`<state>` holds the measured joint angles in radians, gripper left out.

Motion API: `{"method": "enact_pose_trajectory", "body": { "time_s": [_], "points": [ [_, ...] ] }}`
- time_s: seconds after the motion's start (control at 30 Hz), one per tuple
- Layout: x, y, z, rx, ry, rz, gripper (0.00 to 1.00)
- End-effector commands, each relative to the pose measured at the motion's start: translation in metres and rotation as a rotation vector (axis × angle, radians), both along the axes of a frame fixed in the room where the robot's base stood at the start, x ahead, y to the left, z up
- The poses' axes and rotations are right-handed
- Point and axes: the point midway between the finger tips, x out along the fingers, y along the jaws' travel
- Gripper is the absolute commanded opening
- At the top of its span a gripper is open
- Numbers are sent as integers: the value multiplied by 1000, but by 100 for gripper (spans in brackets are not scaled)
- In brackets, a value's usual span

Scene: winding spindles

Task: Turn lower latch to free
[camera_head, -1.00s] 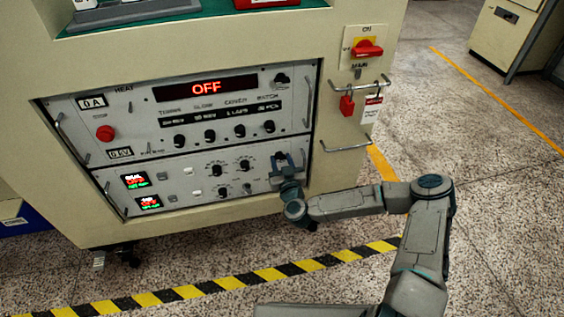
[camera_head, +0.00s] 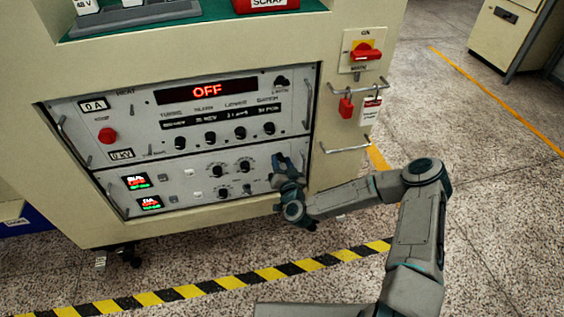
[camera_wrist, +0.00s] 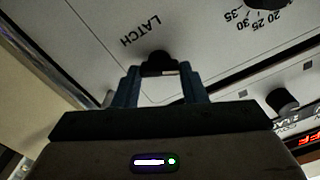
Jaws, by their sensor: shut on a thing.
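The lower latch is a small black knob (camera_wrist: 158,60) beside the printed word LATCH (camera_wrist: 140,32) in the wrist view. My gripper (camera_wrist: 160,72) is shut on this knob, with one blue-grey finger on each side of it. In the head view my gripper (camera_head: 288,161) is at the right end of the lower grey panel (camera_head: 205,168) and hides the knob. The knob's exact turn angle cannot be told. Another black knob (camera_head: 282,83) sits at the upper panel's top right corner.
The upper panel's red display (camera_head: 207,92) reads OFF. Dials (camera_head: 245,166) sit left of my gripper, and a metal bar handle (camera_head: 346,148) is on its right. A red padlock (camera_head: 346,107) hangs below the yellow main switch (camera_head: 362,50). Open floor lies to the right.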

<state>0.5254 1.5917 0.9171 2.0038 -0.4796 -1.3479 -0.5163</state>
Motion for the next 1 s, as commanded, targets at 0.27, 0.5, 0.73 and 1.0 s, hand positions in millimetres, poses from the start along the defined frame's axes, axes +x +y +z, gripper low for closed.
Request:
{"method": "enact_pose_trajectory", "body": {
  "time_s": [0.27, 0.5, 0.73, 1.0],
  "points": [
    [1, -1, -1, 251, 70, -1, 15],
    [1, -2, -2, 471, 134, -2, 15],
    [1, -3, -3, 681, 195, -2, 15],
    [1, -3, -4, 890, 255, -2, 15]
  ]
}}
